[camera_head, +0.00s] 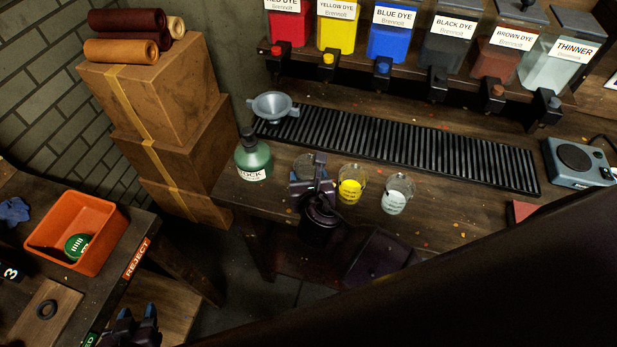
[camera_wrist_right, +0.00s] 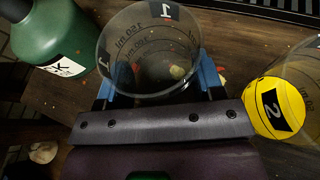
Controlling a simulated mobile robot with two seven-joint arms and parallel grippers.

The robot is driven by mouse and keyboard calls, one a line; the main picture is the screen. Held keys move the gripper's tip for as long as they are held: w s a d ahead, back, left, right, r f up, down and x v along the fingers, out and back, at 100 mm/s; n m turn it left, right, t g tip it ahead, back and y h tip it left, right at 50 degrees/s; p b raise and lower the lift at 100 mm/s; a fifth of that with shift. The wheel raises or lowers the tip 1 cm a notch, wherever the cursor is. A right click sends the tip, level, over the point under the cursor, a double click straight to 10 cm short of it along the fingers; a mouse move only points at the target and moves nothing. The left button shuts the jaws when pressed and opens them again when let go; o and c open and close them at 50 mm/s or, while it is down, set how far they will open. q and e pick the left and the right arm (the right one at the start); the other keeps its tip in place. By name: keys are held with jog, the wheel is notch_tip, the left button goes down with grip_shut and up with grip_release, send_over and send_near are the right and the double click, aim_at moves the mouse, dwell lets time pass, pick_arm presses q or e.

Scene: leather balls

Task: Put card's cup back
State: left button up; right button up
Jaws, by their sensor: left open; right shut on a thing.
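A clear, empty-looking cup marked 1 (camera_wrist_right: 150,55) is between the blue-tipped fingers of my right gripper (camera_wrist_right: 157,82), which is shut on it. In the head view the same cup (camera_head: 306,163) is over the wooden bench, partly hidden by my right gripper (camera_head: 312,185). I cannot tell whether it touches the bench. To its right stand a cup of yellow liquid (camera_head: 351,186), marked 2 in the wrist view (camera_wrist_right: 275,108), and a cup of pale liquid (camera_head: 397,195). My left gripper (camera_head: 136,314) is open and empty at the bottom left. No card is clearly in view.
A green bottle (camera_head: 254,160) stands close left of the held cup. Behind are a grey funnel (camera_head: 272,105), a slatted black grate (camera_head: 400,148) and a row of dye dispensers (camera_head: 390,35). A scale (camera_head: 577,162) sits right. An orange reject bin (camera_head: 100,222) is at left.

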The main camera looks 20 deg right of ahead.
jog(key=o, duration=0.9)
jog(key=shift+o, duration=0.2)
jog(key=shift+r, duration=0.1)
jog(key=shift+s+r, duration=0.1)
jog(key=shift+s, duration=0.1)
jog(key=v, duration=1.1)
jog(key=shift+s+r+p, duration=0.25)
jog(key=shift+p, duration=0.05)
